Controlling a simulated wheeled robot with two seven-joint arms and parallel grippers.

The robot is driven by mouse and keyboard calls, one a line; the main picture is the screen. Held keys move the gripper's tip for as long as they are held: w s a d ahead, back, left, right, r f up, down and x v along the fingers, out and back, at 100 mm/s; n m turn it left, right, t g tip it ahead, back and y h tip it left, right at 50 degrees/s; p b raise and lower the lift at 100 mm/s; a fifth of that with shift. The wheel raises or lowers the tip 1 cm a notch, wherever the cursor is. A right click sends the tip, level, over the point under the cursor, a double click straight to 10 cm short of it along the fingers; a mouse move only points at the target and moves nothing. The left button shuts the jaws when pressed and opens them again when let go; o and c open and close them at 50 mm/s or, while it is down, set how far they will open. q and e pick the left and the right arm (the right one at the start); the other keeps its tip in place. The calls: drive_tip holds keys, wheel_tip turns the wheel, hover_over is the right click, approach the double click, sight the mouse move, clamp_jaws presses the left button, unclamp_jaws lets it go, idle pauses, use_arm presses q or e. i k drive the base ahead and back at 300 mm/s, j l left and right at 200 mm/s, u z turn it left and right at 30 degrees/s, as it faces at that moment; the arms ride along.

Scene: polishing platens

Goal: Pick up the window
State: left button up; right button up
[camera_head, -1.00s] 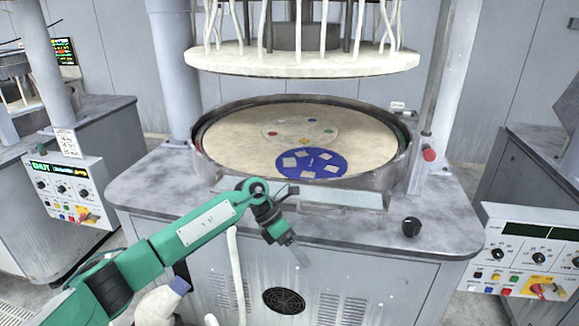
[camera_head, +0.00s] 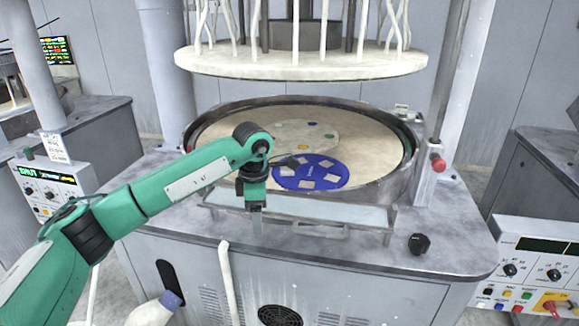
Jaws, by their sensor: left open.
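A blue round carrier (camera_head: 311,184) lies on the beige platen (camera_head: 372,150), near its front rim. Several small pale square pieces lie on the carrier; one, which may be the window (camera_head: 327,163), is at its upper right. My left gripper (camera_head: 257,222) points down over the front edge of the machine, left of and in front of the carrier. It is open and apart from the pieces. My left forearm covers the left part of the platen. My right gripper is not in view.
A metal rim (camera_head: 405,178) surrounds the platen. A clear tray-like ledge (camera_head: 330,211) runs along its front. A large upper plate (camera_head: 300,62) with white hoses hangs above. A black knob (camera_head: 419,243) stands at the front right. A control panel (camera_head: 540,262) is at the right.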

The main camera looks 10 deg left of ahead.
sight(285, 171)
drive_tip(key=i, duration=1.2)
